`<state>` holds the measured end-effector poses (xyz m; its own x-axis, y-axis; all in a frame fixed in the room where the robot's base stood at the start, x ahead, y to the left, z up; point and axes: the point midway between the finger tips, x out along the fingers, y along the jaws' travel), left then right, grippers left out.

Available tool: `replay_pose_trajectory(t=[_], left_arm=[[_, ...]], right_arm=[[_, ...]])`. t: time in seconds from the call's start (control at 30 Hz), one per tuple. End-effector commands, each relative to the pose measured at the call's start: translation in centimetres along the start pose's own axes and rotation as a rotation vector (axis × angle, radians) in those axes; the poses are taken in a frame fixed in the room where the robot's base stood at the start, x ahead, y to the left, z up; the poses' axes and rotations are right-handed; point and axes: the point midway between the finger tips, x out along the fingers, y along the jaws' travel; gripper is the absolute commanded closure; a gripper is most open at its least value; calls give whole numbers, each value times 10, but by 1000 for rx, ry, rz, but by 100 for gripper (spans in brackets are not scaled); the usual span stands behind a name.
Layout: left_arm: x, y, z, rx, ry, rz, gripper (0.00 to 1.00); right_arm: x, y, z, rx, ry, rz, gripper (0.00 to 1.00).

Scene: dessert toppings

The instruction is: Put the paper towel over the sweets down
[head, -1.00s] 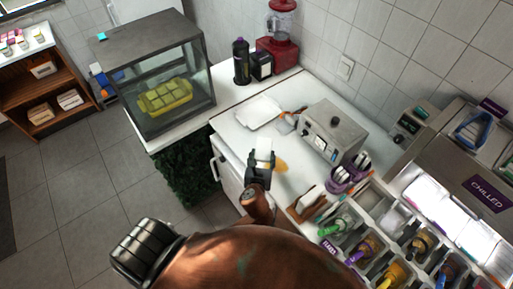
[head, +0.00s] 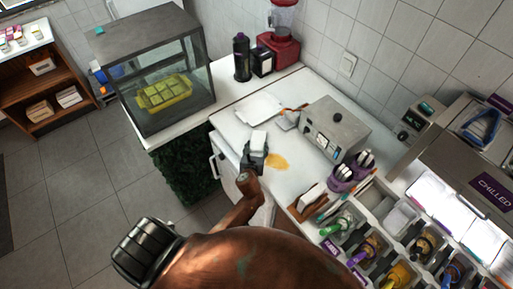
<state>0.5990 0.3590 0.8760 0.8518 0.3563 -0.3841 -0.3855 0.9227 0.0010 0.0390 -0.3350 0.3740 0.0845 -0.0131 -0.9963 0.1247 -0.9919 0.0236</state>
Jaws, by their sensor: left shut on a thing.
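My left gripper (head: 255,158) is over the white counter, shut on a white folded paper towel (head: 259,139) that sticks out beyond its fingers. I cannot tell whether the towel touches the counter. A tan-orange patch (head: 278,162), flat like a spill, lies on the counter just right of the gripper, and the towel does not cover it. Yellow-green square sweets (head: 166,94) sit on a yellow tray inside the glass case at the left, well away from the towel. My right gripper is not in view.
A white flat tray or sheet (head: 260,108) lies behind the towel. A grey metal appliance (head: 335,128) stands to the right. A wooden holder with white napkins (head: 307,203), purple cups (head: 342,179) and topping tubs (head: 371,244) line the right front. The glass case (head: 150,45) stands left.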

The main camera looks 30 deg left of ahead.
Motion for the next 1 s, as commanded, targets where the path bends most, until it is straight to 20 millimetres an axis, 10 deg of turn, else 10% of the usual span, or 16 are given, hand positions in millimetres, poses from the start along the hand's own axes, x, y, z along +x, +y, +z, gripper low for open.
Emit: replay_pose_trajectory(t=[0.4, 0.43, 0.67, 1.0], left_arm=[[2, 0, -5, 1, -1, 0, 64], [2, 0, -4, 1, -1, 0, 50], [2, 0, -4, 0, -1, 0, 34], [0, 0, 0, -1, -1, 0, 34]], right_arm=[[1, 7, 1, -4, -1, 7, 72], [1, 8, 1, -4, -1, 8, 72], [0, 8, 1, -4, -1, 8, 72], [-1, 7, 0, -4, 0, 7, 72]])
